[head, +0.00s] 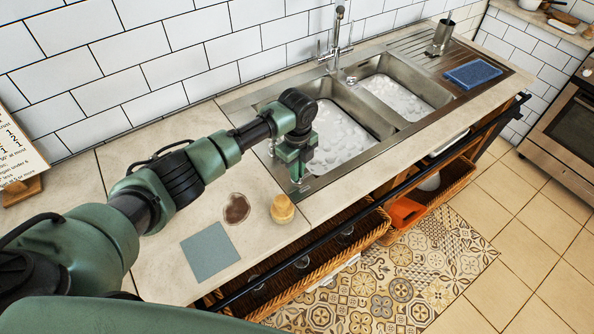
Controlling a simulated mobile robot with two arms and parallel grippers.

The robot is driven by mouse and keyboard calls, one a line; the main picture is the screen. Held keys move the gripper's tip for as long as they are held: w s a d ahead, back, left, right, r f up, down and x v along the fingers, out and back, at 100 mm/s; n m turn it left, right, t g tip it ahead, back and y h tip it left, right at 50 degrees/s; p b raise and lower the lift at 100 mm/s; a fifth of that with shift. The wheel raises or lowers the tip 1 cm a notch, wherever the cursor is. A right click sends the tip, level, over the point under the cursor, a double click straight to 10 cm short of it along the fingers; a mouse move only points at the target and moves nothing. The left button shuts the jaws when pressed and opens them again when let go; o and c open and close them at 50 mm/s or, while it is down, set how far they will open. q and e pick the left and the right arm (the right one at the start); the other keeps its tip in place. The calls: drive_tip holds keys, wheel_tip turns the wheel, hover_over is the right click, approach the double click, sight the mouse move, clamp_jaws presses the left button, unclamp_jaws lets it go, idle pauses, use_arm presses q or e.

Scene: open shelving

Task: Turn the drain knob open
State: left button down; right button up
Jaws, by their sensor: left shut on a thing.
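The steel double sink (262,104) is set in the countertop, with white foamy water (338,140) in the left basin and more in the right basin (398,98). My left gripper (297,180) points down at the front left corner of the sink rim, beside the left basin. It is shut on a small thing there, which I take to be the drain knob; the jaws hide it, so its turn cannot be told. My right gripper is out of view.
A faucet (335,38) stands behind the sink. Wicker baskets (350,245) sit below.

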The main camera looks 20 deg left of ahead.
use_arm(q)
drive_tip(key=shift+m, duration=1)
drive_tip(key=c, duration=1.5)
unclamp_jaws()
wheel_tip(320, 180, up, 8)
drive_tip(key=shift+f+b, duration=0.15)
drive_tip(key=shift+b, duration=0.85)
